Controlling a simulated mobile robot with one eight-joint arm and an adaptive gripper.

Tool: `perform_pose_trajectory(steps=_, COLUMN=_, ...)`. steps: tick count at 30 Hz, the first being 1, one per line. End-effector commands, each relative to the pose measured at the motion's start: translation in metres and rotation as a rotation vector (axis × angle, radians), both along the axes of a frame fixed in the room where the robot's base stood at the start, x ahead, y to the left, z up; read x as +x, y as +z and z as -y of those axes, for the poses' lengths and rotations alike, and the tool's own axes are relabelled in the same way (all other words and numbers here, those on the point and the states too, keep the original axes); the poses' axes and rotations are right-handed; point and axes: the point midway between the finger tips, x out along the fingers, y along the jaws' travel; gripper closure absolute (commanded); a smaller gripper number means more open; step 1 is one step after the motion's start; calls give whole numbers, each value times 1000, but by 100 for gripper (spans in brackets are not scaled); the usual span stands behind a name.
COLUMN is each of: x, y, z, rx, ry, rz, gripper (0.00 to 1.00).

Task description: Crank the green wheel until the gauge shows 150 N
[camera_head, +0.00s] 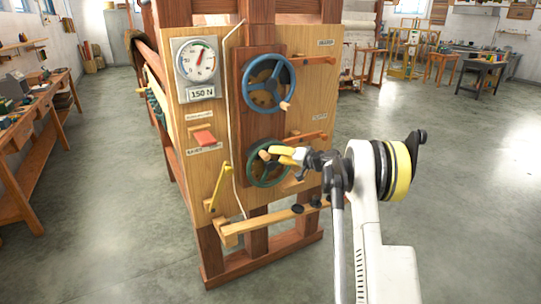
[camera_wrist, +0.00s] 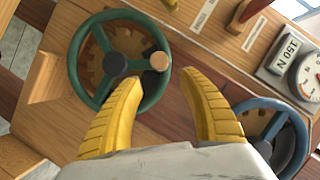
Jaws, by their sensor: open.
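The green wheel (camera_head: 267,164) is low on the wooden panel, below the blue wheel. It also shows in the wrist view (camera_wrist: 76,68), with a dark hub and a pale wooden crank knob (camera_wrist: 159,62) on its rim. My gripper (camera_head: 268,152) is in front of the green wheel. In the wrist view its two yellow fingers (camera_wrist: 160,75) are apart, with the knob just beyond the gap between their tips; I cannot tell whether they touch it. The gauge (camera_head: 198,62) has a white dial and a red needle, with a "150 N" plate (camera_head: 202,93) below it.
The blue wheel (camera_head: 266,83) with its own knob is above the green wheel. A red lever (camera_head: 204,138) and a yellow lever (camera_head: 220,185) are on the panel's left. A wooden bar (camera_head: 270,219) sticks out below the green wheel. The floor right of my arm is clear.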

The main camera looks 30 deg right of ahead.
Motion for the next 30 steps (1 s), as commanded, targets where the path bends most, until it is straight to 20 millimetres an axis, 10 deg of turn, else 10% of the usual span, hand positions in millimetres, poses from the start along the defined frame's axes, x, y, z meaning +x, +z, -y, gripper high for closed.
perform_pose_trajectory(steps=9, x=-52, y=15, z=19, rx=1, ry=-2, rz=1, gripper=53)
perform_pose_trajectory(steps=20, x=-59, y=17, z=21, rx=1, ry=-1, rz=0, gripper=53)
perform_pose_trajectory(steps=25, x=-61, y=24, z=10, rx=-8, ry=8, rz=-14, gripper=97)
perform_pose_trajectory(steps=30, x=-78, y=58, z=-53, rx=-73, ry=58, rz=-103, gripper=100)
